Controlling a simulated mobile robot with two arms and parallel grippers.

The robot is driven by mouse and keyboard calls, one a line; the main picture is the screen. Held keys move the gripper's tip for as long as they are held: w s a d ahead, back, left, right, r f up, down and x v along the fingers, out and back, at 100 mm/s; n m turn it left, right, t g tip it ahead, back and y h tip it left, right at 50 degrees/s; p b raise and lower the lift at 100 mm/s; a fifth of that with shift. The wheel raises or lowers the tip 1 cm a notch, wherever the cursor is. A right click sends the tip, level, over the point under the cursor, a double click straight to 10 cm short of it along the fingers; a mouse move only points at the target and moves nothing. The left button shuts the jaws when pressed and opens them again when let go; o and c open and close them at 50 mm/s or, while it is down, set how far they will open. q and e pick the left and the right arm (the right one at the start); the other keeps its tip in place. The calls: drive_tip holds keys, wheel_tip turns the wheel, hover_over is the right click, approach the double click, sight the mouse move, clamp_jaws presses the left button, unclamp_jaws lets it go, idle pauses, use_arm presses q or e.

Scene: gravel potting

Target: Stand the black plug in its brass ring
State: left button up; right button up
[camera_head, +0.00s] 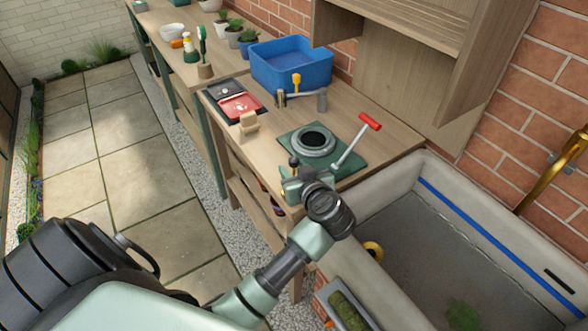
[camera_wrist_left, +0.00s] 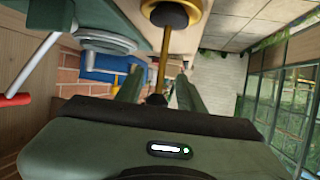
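In the left wrist view, which looks upside down, a brass ring (camera_wrist_left: 196,8) surrounds a black plug disc (camera_wrist_left: 165,14) near the table edge. A thin brass stem (camera_wrist_left: 163,60) runs from the disc to a black knob. In the head view the knob (camera_head: 294,160) shows just above my left gripper (camera_head: 292,180); the ring and disc are hidden behind the gripper. In the wrist view my left gripper (camera_wrist_left: 159,82) has its fingers apart, one on each side of the stem, with gaps visible. Their lower parts are hidden by the gripper body. My right gripper is not in view.
A blue tub (camera_head: 290,66) and a black tray (camera_head: 225,88) are farther back. A stone sink (camera_head: 430,170) stands to the right.

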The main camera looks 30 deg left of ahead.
use_arm(q)
drive_tip(key=v, duration=1.2)
